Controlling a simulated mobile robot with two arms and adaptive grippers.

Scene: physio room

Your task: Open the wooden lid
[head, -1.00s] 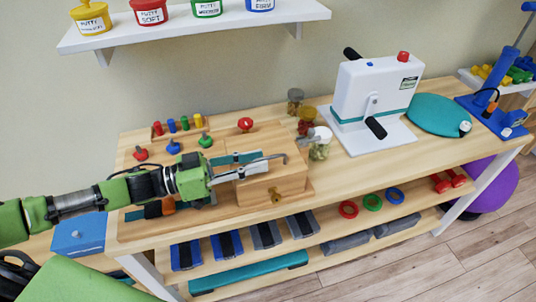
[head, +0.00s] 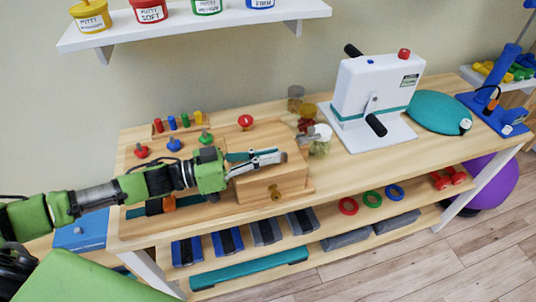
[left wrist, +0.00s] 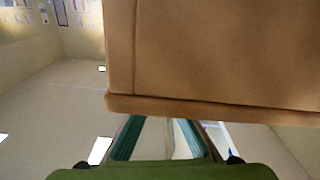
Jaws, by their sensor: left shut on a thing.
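The wooden box (head: 290,180) stands on the bench top, with a small brass-coloured knob (head: 276,192) on its front. The wooden lid (head: 228,138) looks like its flat top, largely covered by my left gripper (head: 279,157). My left gripper is shut at the upper front of the box, on what looks like the lid's edge. In the left wrist view a large wooden panel (left wrist: 215,55) fills the upper right, and the teal-padded fingers (left wrist: 158,132) converge below and behind its edge. The exact contact is hidden. My right gripper is not in view.
A shelf with putty tubs (head: 205,27) hangs above. Splints and rings lie on the lower shelf.

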